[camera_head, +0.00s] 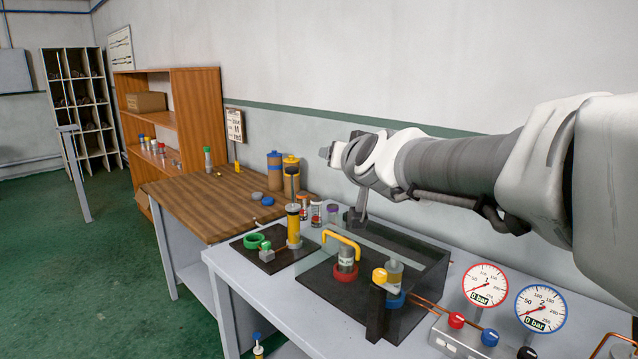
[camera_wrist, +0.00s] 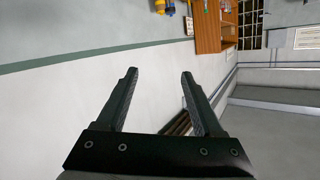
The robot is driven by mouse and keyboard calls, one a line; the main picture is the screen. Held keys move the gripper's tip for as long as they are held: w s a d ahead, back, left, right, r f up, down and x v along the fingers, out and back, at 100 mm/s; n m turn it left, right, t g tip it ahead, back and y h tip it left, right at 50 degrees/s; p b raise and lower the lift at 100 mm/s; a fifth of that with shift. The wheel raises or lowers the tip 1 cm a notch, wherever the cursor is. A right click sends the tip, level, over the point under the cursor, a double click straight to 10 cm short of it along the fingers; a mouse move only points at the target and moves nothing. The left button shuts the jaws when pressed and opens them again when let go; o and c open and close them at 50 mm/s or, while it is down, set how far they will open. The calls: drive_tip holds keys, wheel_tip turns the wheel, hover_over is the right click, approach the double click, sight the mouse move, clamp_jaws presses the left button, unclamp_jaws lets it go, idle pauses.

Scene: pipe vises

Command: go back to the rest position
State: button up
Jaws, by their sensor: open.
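My gripper (camera_wrist: 159,74) is open in the wrist view. Its two dark fingers stand apart with nothing between them, and pale wall lies behind them. In the head view my arm reaches in from the right, and its wrist end is above the back of the grey bench (camera_head: 232,268). The fingers are hard to make out there. Below the arm, a dark see-through enclosure (camera_head: 425,262) holds a cylinder in a red ring (camera_head: 345,274) with a yellow handle, and a cylinder in a blue ring (camera_head: 393,299). My gripper touches none of these in the wrist view.
Two gauges (camera_head: 485,285) (camera_head: 541,308) reading 0 bar stand at the bench's right. A hand pump (camera_head: 293,226) and green ring (camera_head: 254,241) sit on a black plate. A wooden table (camera_head: 195,205) and shelf (camera_head: 197,110) stand left. Space above the bench's left is free.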

drive_tip(key=s+d+f+g, duration=0.3)
drive_tip(key=s+f, duration=0.2)
drive_tip(key=s, duration=0.5)
drive_tip(key=s+d+f+g+h+p, duration=0.1)
drive_tip(key=s+d+f+g, duration=0.2)
drive_tip(key=s+f, duration=0.3)
drive_tip(key=s+d+f+n+g+h, duration=0.1)
drive_tip(key=s+d+f+g, duration=0.2)
drive_tip(key=s, duration=1.1)
wheel_tip(320, 180, down, 3)
drive_tip(key=shift+s+d+f+g, duration=0.1)
drive_tip(key=shift+s+d+g, duration=0.2)
drive_tip(key=shift+d, duration=0.15)
